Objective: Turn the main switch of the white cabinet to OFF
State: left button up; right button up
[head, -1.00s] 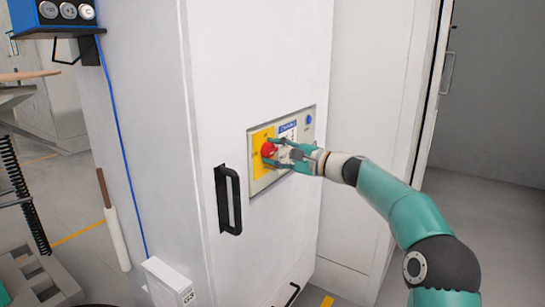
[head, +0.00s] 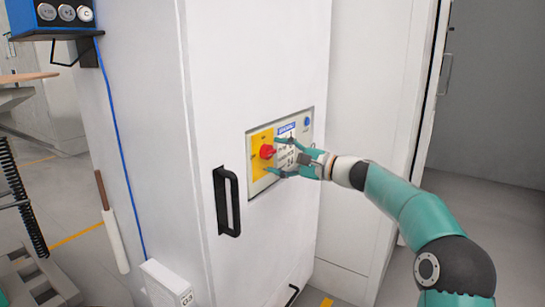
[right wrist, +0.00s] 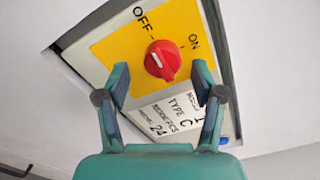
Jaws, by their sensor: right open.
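The main switch is a red rotary knob (head: 267,152) on a yellow plate (head: 257,141) in the white cabinet's (head: 262,60) door panel. In the right wrist view the knob (right wrist: 162,60) sits beyond and between my fingertips, with OFF printed at its upper left and ON at its right. Its white mark lies on the knob's left part and slants to the upper left, toward the OFF side. My right gripper (head: 279,157) is open and empty, just in front of the knob; it also shows in the right wrist view (right wrist: 162,85). The fingers appear clear of the knob. My left gripper is out of view.
The panel also bears a blue button (head: 307,121) and white labels. A black door handle (head: 228,201) sticks out below and left of the panel. A blue box with buttons (head: 62,15) is at the upper left. Grey floor (head: 480,215) lies free at the right.

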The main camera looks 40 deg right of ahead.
jog(key=v, duration=1)
jog(key=shift+a+f, duration=0.1)
jog(key=shift+f, duration=0.05)
